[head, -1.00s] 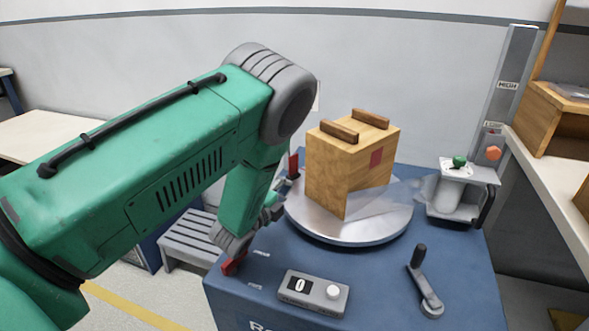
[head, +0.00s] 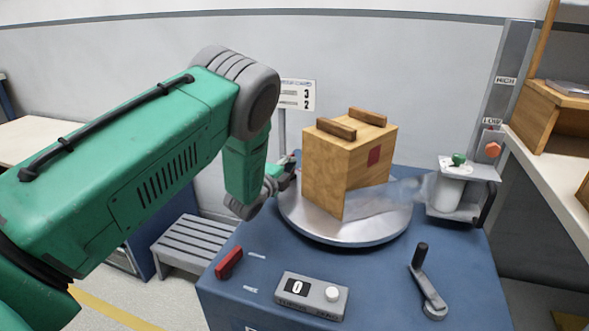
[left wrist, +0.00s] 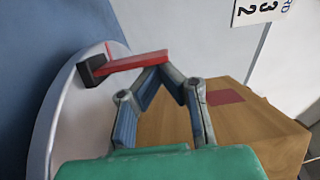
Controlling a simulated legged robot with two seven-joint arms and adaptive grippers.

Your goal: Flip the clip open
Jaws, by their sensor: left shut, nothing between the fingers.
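A red clip arm (left wrist: 138,61) on a black block (left wrist: 92,71) sits at the turntable's rim in the left wrist view. It stretches from the block inward over the disc. My left gripper (left wrist: 163,71) is shut and empty, its tips right at the clip arm; I cannot tell if they touch it. In the head view my left gripper (head: 289,172) is at the turntable's left rear rim, and the clip is mostly hidden there. The metal turntable (head: 330,228) carries a wooden box (head: 345,165) with two dark strips on top. My right gripper is out of view.
On the blue table (head: 375,280) are a red piece (head: 229,263), a grey counter box (head: 310,296) and a crank handle (head: 427,285). A grey device with a green knob (head: 458,160) stands right of the turntable. A number sign (head: 297,95) stands behind.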

